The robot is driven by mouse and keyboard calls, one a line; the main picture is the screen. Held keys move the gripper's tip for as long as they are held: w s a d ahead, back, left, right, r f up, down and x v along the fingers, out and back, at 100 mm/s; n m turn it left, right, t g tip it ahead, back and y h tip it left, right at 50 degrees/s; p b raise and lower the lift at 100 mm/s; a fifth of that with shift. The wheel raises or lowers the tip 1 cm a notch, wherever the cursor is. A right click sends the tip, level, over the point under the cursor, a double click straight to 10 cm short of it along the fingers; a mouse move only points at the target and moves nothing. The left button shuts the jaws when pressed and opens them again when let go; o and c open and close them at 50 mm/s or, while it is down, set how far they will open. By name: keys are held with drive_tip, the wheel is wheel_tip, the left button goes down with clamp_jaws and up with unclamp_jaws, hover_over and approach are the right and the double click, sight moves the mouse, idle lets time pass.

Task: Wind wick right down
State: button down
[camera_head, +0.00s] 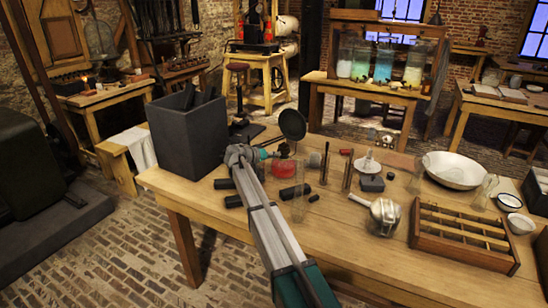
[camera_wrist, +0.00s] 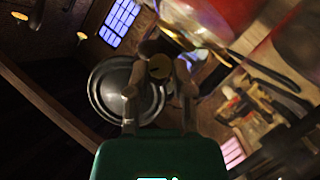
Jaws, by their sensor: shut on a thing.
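A lamp with a red glass body (camera_head: 284,168) stands on the wooden table, just right of my gripper (camera_head: 256,155) in the head view. Its red body also shows blurred at the top of the wrist view (camera_wrist: 215,18). In the wrist view my gripper (camera_wrist: 160,68) is shut on a small round brass knob (camera_wrist: 160,66), between its two fingertips. The knob is hidden in the head view. A dark round disc (camera_head: 292,124) stands above the lamp. The wick itself cannot be made out.
A tall dark grey bin (camera_head: 188,138) stands left of my arm. Black rods (camera_head: 294,192) lie in front of the lamp. A metal pot (camera_head: 384,216), a wooden rack (camera_head: 465,238) and a white bowl (camera_head: 454,170) are on the right.

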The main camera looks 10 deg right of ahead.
idle(0.3)
drive_tip(key=shift+c, duration=2.4)
unclamp_jaws()
